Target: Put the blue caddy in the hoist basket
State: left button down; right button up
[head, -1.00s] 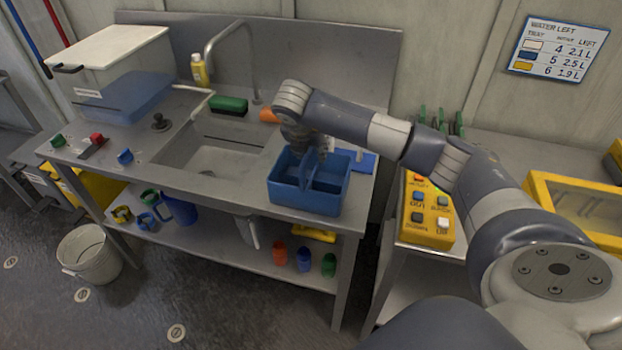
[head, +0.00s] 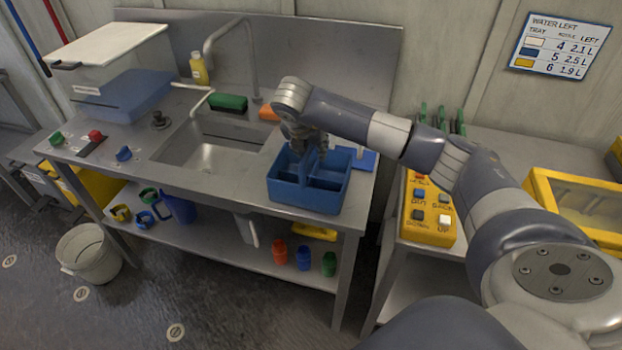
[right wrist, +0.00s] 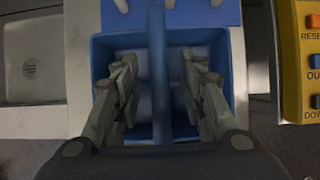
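The blue caddy (head: 325,200) stands upright on the right end of the steel sink bench. It is an open box with compartments and a central upright handle. My right gripper (head: 309,156) is over the caddy, pointing down. In the right wrist view its two fingers (right wrist: 158,78) are open, one on each side of the caddy's blue handle bar (right wrist: 158,60), with a gap on both sides. The caddy walls (right wrist: 100,60) surround the fingers in that view. My left gripper is not in view. I cannot make out a hoist basket for certain.
The sink (head: 212,155) lies left of the caddy, with a green brush (head: 228,102) behind it. A yellow button box (head: 428,215) and a yellow-framed panel or case (head: 575,205) are on the right bench. Cups (head: 304,258) stand on the lower shelf. A bucket (head: 88,255) is on the floor.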

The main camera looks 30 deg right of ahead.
grip_shut()
jog(key=shift+r, duration=0.1)
dwell(0.4)
